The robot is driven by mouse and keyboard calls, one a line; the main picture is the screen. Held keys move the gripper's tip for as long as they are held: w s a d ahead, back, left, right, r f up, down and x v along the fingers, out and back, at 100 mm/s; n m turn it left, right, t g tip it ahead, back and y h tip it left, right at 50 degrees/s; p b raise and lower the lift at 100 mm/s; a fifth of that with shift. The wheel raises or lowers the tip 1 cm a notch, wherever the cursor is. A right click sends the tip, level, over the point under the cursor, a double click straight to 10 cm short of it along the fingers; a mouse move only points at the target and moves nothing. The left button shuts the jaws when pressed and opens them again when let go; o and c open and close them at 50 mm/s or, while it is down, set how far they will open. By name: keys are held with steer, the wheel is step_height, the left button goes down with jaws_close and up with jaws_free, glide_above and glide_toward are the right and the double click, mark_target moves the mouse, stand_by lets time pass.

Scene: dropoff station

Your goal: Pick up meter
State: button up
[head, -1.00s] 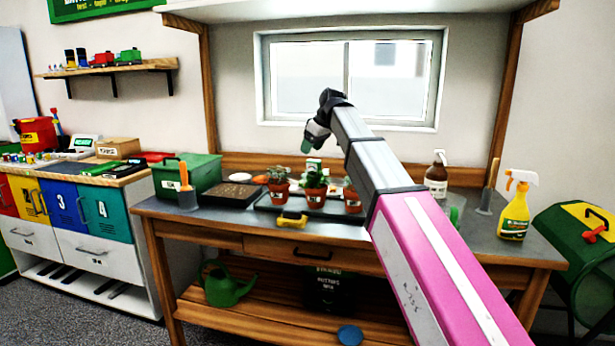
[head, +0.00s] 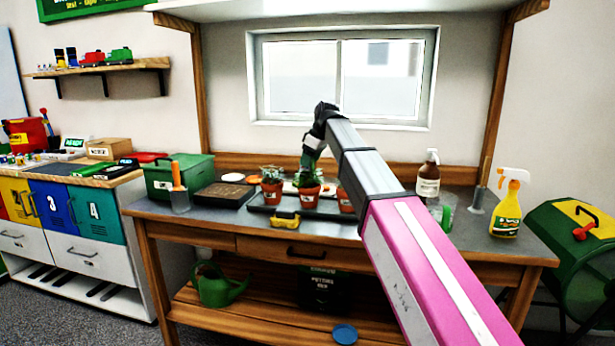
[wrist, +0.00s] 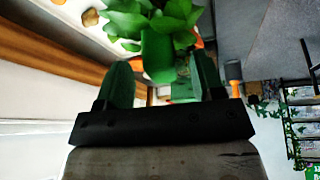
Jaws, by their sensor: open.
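A green upright block (wrist: 158,52), which looks like the meter, shows between the fingertips in the wrist view, among the leaves of a plant (wrist: 130,20). In the head view I cannot pick it out; the gripper and the middle potted plant (head: 309,180) cover that spot. My gripper (head: 308,160) points down just above that middle plant. In the wrist view its two dark green fingers (wrist: 162,80) are apart, one on each side of the green block. Whether they touch it I cannot tell.
Terracotta pots (head: 271,193) stand in a black tray (head: 257,207) on the grey bench (head: 215,222). A yellow and black item (head: 285,218) lies at the tray's front. A green box (head: 178,177) is left; brown (head: 428,180) and yellow (head: 508,208) spray bottles stand right.

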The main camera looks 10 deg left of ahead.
mark_target(307, 176)
steer(key=x, duration=0.3)
steer(key=shift+a+f, duration=0.1)
steer(key=shift+a, duration=0.05)
steer(key=c, duration=1.1)
